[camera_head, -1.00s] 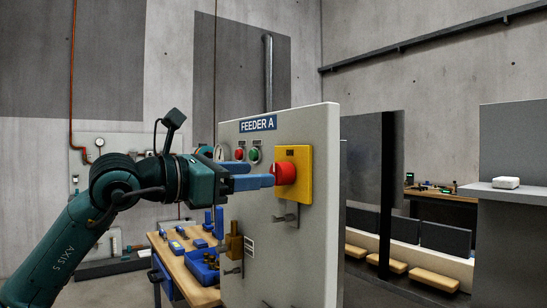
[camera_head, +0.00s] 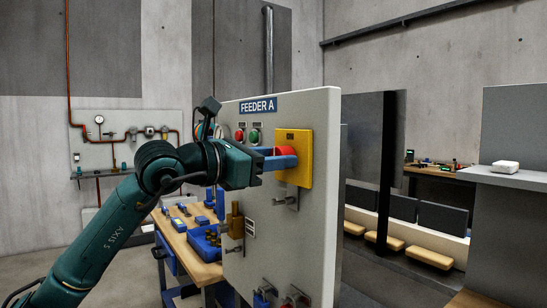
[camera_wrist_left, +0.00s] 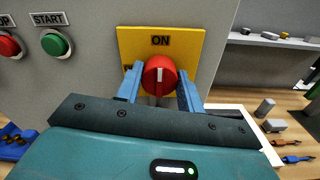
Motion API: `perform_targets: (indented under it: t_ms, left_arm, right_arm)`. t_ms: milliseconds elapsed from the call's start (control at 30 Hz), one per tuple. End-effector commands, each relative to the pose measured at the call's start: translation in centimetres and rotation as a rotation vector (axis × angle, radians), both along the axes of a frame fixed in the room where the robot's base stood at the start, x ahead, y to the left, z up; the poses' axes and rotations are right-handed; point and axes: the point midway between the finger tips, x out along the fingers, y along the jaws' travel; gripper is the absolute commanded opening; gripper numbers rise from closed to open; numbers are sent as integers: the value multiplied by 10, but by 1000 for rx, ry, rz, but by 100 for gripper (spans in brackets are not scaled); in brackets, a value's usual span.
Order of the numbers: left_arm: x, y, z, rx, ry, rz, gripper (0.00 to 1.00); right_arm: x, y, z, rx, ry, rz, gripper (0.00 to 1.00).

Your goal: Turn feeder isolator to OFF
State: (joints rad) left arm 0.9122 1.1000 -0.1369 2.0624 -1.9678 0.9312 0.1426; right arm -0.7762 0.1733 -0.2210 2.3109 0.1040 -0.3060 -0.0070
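The red isolator knob (camera_head: 285,151) sits on a yellow plate (camera_head: 305,160) marked ON at the top, on the FEEDER A panel. In the left wrist view the knob (camera_wrist_left: 159,76) shows a pale upright line on its face, below the ON label (camera_wrist_left: 160,40). A second label at its left is mostly hidden by a finger. My left gripper (camera_head: 282,158) is at the knob, with one blue finger on each side of it. The fingers look open; whether they touch the knob cannot be told. My right gripper is not in view.
Red and green push buttons (camera_head: 254,136) are left of the plate. A metal latch (camera_head: 287,198) juts out below it, and a brass padlock-like block (camera_head: 235,221) is lower left. A workbench (camera_head: 200,268) with blue trays stands behind the panel's left side.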

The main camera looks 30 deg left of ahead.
Motion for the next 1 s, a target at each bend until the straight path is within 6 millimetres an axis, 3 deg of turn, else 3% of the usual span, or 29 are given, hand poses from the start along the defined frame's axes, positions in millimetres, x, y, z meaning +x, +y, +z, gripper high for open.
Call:
perform_targets:
  t_ms: [267, 667, 1000]
  left_arm:
    - [0, 0, 0, 0, 1, 0, 15]
    - [0, 0, 0, -79, 31, -1, 15]
    - [0, 1, 0, -332, 134, -2, 15]
  right_arm:
    - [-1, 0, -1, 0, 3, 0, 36]
    - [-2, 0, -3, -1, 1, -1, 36]
    - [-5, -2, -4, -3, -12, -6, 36]
